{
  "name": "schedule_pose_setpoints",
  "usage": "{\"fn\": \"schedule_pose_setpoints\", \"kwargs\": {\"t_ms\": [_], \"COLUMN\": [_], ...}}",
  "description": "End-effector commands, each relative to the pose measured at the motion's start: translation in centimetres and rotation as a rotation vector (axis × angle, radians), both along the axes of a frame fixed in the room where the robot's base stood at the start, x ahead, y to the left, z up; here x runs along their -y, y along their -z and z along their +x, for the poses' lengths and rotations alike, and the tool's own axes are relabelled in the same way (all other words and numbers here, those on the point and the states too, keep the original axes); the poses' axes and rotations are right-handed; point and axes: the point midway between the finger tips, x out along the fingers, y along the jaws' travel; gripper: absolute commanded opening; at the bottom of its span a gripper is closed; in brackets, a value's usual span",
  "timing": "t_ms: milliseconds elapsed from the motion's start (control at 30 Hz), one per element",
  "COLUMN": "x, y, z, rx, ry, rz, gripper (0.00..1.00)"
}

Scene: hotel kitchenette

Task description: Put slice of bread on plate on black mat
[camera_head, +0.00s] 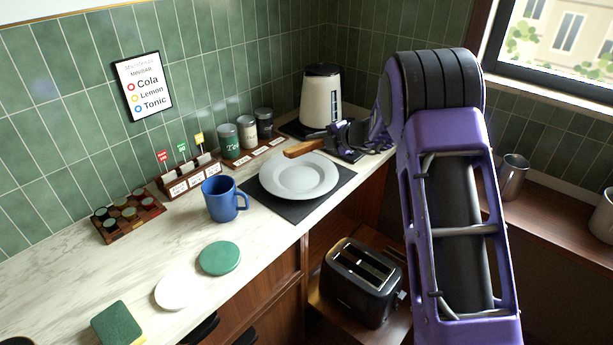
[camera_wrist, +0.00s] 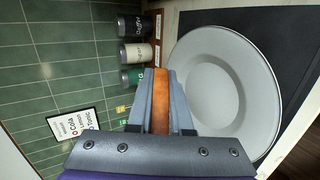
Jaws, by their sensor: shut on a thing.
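My gripper (camera_head: 328,138) is shut on the slice of bread (camera_head: 303,148), which shows as a thin brown-orange edge. In the wrist view, the slice of bread (camera_wrist: 161,88) is clamped between the fingers of my gripper (camera_wrist: 160,100). The white plate (camera_head: 299,187) lies on the black mat (camera_head: 332,193) on the counter. In the head view, the bread is over the plate's back edge and looks apart from it. In the wrist view, the plate (camera_wrist: 222,85) is right of the bread, with the black mat (camera_wrist: 298,30) beyond.
A blue mug (camera_head: 219,199) stands left of the mat. Several canisters (camera_head: 228,139) stand behind on a rack, and a cream kettle (camera_head: 321,95) stands at the back. A black toaster (camera_head: 362,282) sits lower, in front of the counter. A green coaster (camera_head: 219,258) lies nearer.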

Motion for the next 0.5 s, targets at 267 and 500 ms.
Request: {"fn": "schedule_pose_setpoints", "kwargs": {"t_ms": [267,500], "x": [0.1,0.0], "y": [4.4,6.2], "z": [0.0,0.0], "rx": [-0.001,0.0], "ry": [0.001,0.0], "rz": [0.001,0.0], "gripper": [0.0,0.0]}}
